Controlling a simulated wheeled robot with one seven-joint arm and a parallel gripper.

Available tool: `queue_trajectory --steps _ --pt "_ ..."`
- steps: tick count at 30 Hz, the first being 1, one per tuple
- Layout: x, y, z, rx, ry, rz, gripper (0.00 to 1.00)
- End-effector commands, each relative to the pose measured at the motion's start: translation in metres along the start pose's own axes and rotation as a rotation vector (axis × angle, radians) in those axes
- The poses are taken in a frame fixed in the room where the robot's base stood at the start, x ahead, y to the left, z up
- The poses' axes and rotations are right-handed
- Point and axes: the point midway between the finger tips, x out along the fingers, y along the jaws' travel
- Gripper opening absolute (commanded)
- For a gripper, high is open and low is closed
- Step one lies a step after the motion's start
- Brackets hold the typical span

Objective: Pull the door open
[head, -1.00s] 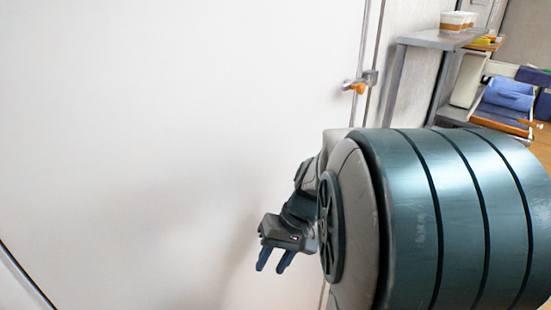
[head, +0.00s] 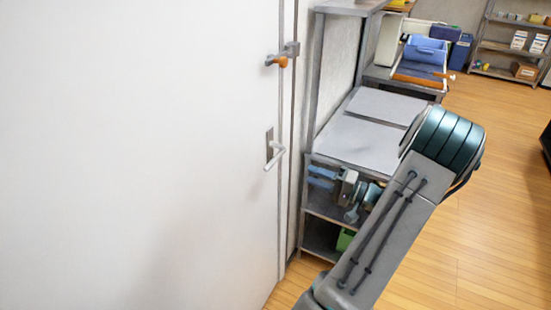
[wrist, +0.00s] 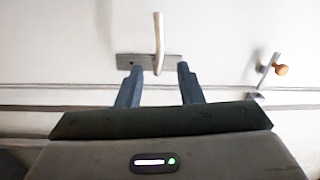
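The white door (head: 130,140) fills the left of the head view and looks closed against its frame. Its metal lever handle (head: 275,153) sits near the door's right edge. The handle also shows in the wrist view (wrist: 158,38), its lever in line with the gap between my fingers. My gripper (head: 320,178) is to the right of the handle, its blue fingers pointing towards the door. In the wrist view my gripper (wrist: 160,68) is open and empty, with the handle beyond the fingertips. A latch with an orange knob (head: 282,61) is above the handle.
A metal shelf unit (head: 336,6) and a lower counter (head: 365,140) stand right of the door, behind my gripper and arm. A blue bin (head: 425,50) is farther back.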

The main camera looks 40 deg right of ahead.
Motion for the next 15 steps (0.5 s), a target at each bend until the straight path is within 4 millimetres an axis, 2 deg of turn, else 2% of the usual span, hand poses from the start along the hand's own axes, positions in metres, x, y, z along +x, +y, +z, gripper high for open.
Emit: queue_trajectory --steps 2,5,15 --pt "0.001 -0.001 -0.002 -0.004 0.011 -0.007 0.33" --pt "0.013 -0.002 -0.003 -0.005 0.01 -0.009 0.33" --pt "0.084 -0.003 -0.002 -0.001 0.007 -0.007 0.33"
